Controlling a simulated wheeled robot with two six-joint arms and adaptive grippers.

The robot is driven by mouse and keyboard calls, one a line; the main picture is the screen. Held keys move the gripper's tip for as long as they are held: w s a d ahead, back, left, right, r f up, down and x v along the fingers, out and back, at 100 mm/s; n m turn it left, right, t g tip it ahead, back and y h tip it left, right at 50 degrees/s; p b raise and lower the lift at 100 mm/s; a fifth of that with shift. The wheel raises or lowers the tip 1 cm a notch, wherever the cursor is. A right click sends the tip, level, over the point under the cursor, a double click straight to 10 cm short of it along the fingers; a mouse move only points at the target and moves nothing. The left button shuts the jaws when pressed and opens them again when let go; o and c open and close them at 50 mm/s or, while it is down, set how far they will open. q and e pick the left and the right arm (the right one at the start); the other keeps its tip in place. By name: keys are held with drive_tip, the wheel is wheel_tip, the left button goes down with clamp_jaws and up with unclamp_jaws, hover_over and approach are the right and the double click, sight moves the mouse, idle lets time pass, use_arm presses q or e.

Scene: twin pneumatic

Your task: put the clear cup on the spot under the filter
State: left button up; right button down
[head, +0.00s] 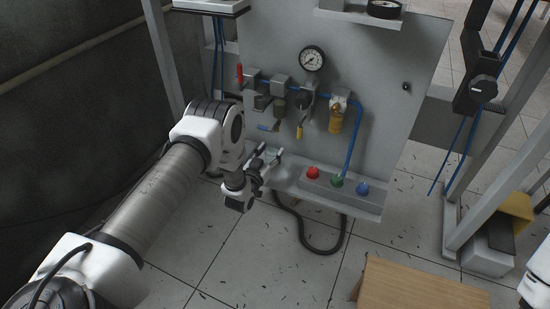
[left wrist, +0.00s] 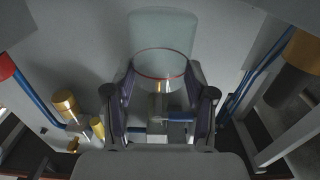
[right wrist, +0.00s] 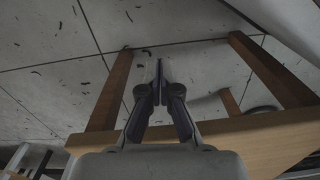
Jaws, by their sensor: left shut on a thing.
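The clear cup (left wrist: 161,66) is see-through with a thin red ring, and shows in the left wrist view between the two fingers of my left gripper (head: 271,155). My left gripper is shut on it, close in front of the grey panel. In the head view the cup is too faint to make out. The spot below is partly hidden by my gripper. My right gripper (right wrist: 160,78) has its fingers together, with nothing visible between them.
A gauge (head: 312,59) sits on the panel (head: 390,90). Red (head: 313,173), green (head: 337,181) and blue (head: 362,188) buttons line the lower ledge. A blue hose (head: 355,140) runs down to it. A wooden table (head: 420,288) stands at front right.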

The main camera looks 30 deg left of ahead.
sight(276, 149)
use_arm(q)
drive_tip(key=w+f+b, duration=0.2)
drive_tip(key=w, duration=0.1)
drive_tip(key=shift+w+f+b, duration=0.15)
drive_tip(key=shift+f+b, duration=0.15)
drive_tip(key=shift+w+f, duration=0.1)
drive_tip(key=shift+w, duration=0.15)
drive_tip(key=shift+r, duration=0.2)
drive_tip(key=shift+f, duration=0.1)
drive_tip(key=o, duration=1.2)
drive_tip(key=shift+f, duration=0.1)
drive_tip(key=shift+o, duration=0.2)
drive_tip(key=shift+s, duration=0.1)
